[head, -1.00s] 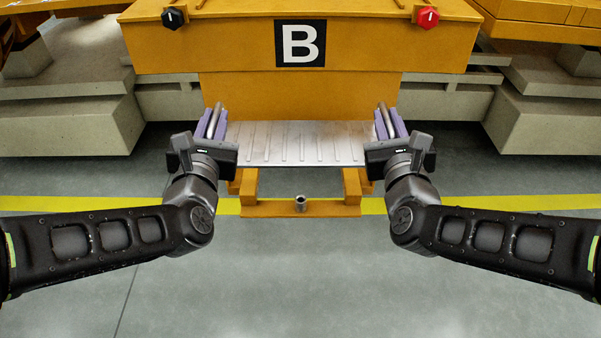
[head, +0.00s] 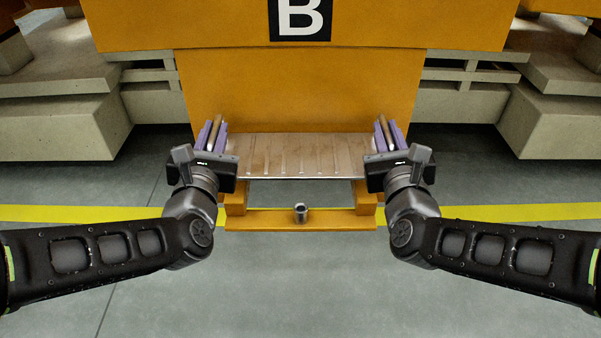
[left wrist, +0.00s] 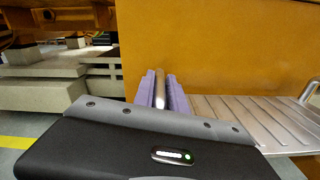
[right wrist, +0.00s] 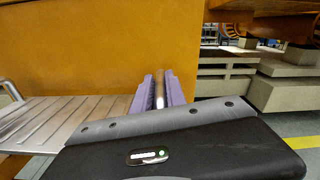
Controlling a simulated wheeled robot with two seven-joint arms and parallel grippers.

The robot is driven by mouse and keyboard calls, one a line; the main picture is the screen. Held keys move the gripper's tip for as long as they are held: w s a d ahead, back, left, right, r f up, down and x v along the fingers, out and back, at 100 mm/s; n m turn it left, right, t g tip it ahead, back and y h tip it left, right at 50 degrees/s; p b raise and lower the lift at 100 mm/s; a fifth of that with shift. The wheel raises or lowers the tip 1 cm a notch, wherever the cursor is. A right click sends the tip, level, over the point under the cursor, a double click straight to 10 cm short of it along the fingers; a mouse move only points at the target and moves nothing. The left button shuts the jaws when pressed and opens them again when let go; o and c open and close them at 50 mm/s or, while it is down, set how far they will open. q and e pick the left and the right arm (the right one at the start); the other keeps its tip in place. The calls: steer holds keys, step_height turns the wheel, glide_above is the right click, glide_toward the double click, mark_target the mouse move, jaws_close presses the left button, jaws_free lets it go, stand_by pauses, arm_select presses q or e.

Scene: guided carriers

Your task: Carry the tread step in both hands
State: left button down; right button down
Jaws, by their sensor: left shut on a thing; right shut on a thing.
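The tread step (head: 300,156) is a ribbed metal plate with an upright handle at each end. It spans level between my two grippers in the head view, in front of the orange carrier (head: 295,90) marked B. My left gripper (head: 213,134) is shut on the left handle, and its purple fingers clasp that bar (left wrist: 160,90) in the left wrist view. My right gripper (head: 386,135) is shut on the right handle (right wrist: 160,90), also between purple fingers. The plate's underside is hidden.
An orange frame (head: 270,220) with a short metal post (head: 300,212) lies low below the plate. Pale concrete blocks (head: 60,128) (head: 548,125) stand at both sides. A yellow line (head: 90,212) crosses the grey floor, which is clear in front.

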arm_select(q)
steer(key=shift+a+f, duration=0.1)
steer(key=shift+a, duration=0.1)
arm_select(e)
steer(key=shift+d+f, duration=0.1)
steer(key=shift+d, duration=0.1)
